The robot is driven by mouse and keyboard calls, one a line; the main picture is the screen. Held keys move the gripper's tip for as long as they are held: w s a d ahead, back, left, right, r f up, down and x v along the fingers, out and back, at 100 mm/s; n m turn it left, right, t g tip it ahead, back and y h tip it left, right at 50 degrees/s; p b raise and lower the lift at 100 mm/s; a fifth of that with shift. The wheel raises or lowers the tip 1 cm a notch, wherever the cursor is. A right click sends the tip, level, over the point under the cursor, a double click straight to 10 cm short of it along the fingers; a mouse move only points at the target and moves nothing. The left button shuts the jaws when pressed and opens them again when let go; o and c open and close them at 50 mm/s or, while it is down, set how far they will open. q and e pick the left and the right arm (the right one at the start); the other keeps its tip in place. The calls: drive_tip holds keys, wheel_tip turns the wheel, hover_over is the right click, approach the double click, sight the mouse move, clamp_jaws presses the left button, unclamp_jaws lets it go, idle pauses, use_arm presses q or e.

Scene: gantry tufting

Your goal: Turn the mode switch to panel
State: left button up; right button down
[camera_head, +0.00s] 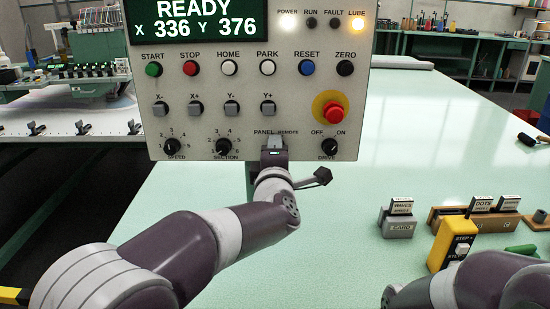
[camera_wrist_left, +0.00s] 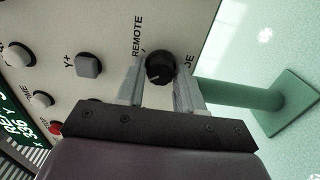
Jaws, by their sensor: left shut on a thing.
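The mode switch is a round black knob (camera_wrist_left: 160,68) on the grey control panel, seen in the left wrist view beside the REMOTE label (camera_wrist_left: 138,36). My left gripper (camera_wrist_left: 159,82) is shut on it, one finger on each side. A small pale mark on the knob appears to face the lower left of that view, away from REMOTE; its exact setting is hard to read. In the head view, my left gripper (camera_head: 274,144) hides the knob, below the PANEL label (camera_head: 264,132) and the partly covered REMOTE label. My right gripper's fingers are out of view.
The panel (camera_head: 300,105) also carries the DRIVE knob (camera_head: 328,147), the SECTION knob (camera_head: 223,146) and a red emergency button (camera_head: 334,113) close by. A yellow step pendant (camera_head: 452,243) and a card holder (camera_head: 398,226) stand on the pale green table (camera_head: 340,210).

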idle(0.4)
use_arm(q)
drive_tip(key=o, duration=1)
drive_tip(key=s, duration=1.2)
drive_tip(key=shift+s, duration=0.35)
